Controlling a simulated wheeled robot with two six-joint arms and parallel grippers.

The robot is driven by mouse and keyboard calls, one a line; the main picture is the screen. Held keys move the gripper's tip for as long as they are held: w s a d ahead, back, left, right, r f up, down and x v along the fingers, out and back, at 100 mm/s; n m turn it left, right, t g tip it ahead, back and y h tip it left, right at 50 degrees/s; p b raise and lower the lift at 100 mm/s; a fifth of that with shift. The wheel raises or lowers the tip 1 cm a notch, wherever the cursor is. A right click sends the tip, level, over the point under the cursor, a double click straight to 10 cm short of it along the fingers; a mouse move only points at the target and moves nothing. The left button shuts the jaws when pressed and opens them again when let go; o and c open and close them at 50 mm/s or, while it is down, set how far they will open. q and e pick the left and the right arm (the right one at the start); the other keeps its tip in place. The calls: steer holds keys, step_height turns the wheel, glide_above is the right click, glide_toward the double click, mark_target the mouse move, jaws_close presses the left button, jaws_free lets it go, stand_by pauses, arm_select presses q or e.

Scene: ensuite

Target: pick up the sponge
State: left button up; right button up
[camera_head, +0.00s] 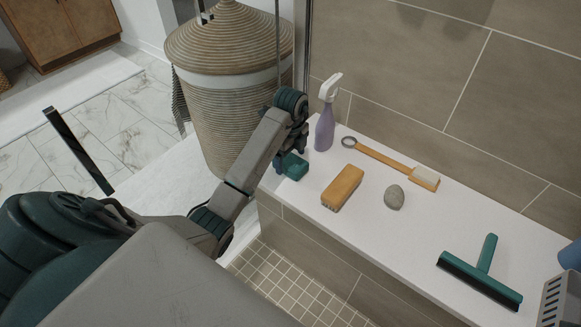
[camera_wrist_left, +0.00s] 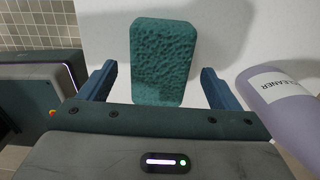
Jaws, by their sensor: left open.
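The sponge is a teal, rough-textured block (camera_wrist_left: 163,60) lying on the white ledge in the left wrist view. In the head view it shows as a small teal block (camera_head: 294,167) at the ledge's left end, partly hidden by my gripper. My left gripper (camera_head: 289,152) is over the near side of the sponge. In the wrist view its two blue fingers (camera_wrist_left: 160,88) are spread apart, one on each side of the sponge's near end, with gaps between. Nothing is held. My right gripper is not in view.
A purple spray bottle (camera_head: 325,130) stands close behind the sponge. The ledge (camera_head: 400,234) also bears a wooden brush (camera_head: 342,187), a stone (camera_head: 394,197), a long-handled brush (camera_head: 385,161), a squeegee (camera_head: 480,275) and a grey perforated container (camera_head: 558,300). A wicker hamper (camera_head: 225,110) stands left.

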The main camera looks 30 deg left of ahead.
arm_select(q)
steer(key=shift+f+b, duration=0.5)
steer(key=shift+f, duration=0.7)
steer(key=shift+r, duration=0.1)
steer(key=c, duration=1.1)
steer(key=shift+o, duration=0.2)
steer(key=shift+r, duration=0.1)
